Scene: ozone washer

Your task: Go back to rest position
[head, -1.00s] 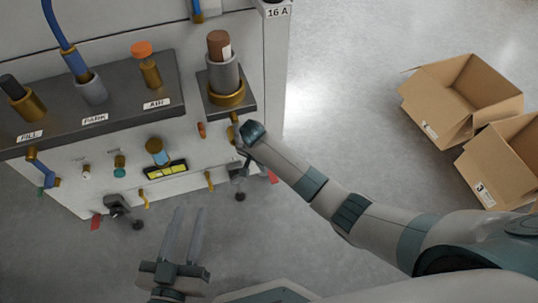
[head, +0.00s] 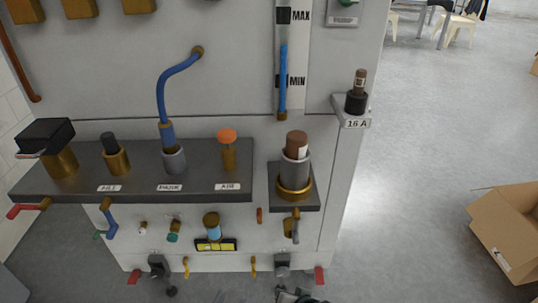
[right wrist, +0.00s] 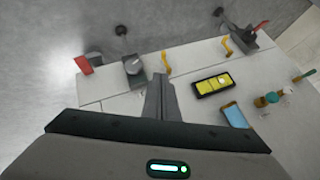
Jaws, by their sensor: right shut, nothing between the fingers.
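A dark part at the bottom edge of the head view, beside a black clamp foot, may belong to my right arm. The washer (head: 230,100) fills the left and middle of the head view.
A dark shelf (head: 235,190) holds several fittings, including an orange-capped one (head: 227,136). A brown-topped cylinder (head: 296,146) stands on a separate ledge. A 16 A fuse (head: 357,92) sits on a side bracket. A cardboard box (head: 510,225) lies right. The floor between is clear.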

